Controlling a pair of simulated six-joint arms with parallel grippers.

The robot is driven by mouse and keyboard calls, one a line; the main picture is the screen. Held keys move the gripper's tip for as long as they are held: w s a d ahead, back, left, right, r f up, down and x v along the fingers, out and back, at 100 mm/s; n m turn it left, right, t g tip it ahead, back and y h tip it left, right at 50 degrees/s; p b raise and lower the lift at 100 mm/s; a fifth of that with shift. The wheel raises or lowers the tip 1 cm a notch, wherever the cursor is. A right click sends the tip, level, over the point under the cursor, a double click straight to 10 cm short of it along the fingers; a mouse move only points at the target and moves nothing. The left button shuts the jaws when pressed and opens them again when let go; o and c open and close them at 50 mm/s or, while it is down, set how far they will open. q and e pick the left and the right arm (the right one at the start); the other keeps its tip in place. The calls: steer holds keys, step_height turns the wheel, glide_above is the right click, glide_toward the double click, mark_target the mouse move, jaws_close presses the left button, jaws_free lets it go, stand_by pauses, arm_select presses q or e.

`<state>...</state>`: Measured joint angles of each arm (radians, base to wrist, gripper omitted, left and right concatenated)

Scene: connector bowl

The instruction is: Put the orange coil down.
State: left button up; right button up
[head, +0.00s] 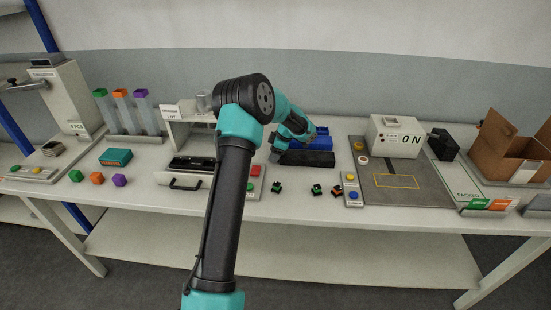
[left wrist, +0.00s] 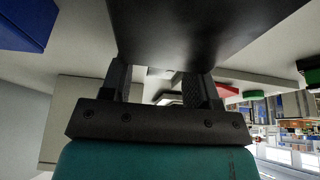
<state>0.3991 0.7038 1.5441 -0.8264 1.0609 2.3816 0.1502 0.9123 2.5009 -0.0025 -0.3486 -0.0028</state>
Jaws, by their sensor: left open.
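No orange coil can be made out in either view. My left gripper (head: 275,154) is at the left end of a black bin (head: 306,158), beside a blue bin (head: 322,138). In the left wrist view its two fingers (left wrist: 163,84) stand apart with no coil visible between them. A large dark surface, likely the black bin (left wrist: 200,25), fills the top of that view and hides the fingertips. Small dark parts with green and orange bits (head: 317,190) lie on the table in front of the bins. My right gripper is not in view.
A drawer unit (head: 185,180) is left of my arm. A button strip (head: 351,188), grey mat (head: 425,190) and cardboard box (head: 505,145) are at the right.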

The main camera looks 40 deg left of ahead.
arm_select(q)
jaws_close()
stand_by(0.5)
steer(key=shift+r, duration=0.1)
step_height(320, 180, up, 10)
stand_by(0.6)
stand_by(0.5)
